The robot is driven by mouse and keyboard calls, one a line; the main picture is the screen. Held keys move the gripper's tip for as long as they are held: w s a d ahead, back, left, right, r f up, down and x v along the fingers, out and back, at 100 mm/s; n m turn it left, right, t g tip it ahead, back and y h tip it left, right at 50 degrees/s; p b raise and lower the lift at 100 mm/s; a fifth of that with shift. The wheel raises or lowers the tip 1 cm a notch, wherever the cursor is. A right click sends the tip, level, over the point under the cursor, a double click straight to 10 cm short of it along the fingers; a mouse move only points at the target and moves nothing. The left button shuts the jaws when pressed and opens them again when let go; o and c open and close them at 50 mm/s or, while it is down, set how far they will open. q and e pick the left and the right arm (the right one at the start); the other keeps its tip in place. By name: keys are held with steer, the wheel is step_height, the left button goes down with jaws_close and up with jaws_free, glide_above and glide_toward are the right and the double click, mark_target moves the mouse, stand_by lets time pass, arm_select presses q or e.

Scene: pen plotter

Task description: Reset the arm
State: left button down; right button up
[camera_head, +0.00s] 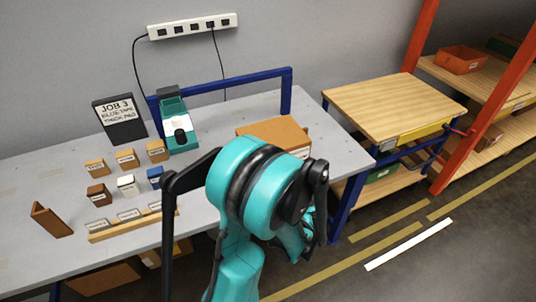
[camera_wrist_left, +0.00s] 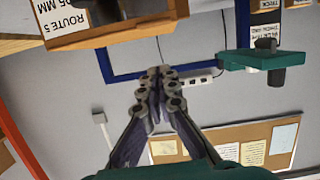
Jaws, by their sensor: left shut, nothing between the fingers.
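My left gripper (camera_wrist_left: 156,78) shows in the left wrist view with its fingers together and nothing between them. That view is turned upside down. In the head view my teal and black arm fills the lower middle, in front of the table's right part, and hides what lies behind it; I cannot make out the fingers there. The teal plotter (camera_head: 180,136) stands at the back of the grey table (camera_head: 70,180); a teal part with a dark knob also shows in the wrist view (camera_wrist_left: 262,60). My right gripper is in neither view.
A dark job sign (camera_head: 118,118) stands left of the plotter. Several small blocks (camera_head: 126,158) and a wooden rack (camera_head: 125,227) lie in front. A brown box (camera_head: 270,131) sits behind my arm. A blue rail (camera_head: 230,82) edges the back. A wooden-topped cart (camera_head: 390,103) stands right.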

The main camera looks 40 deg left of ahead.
arm_select(q)
steer(key=shift+v, duration=1.55)
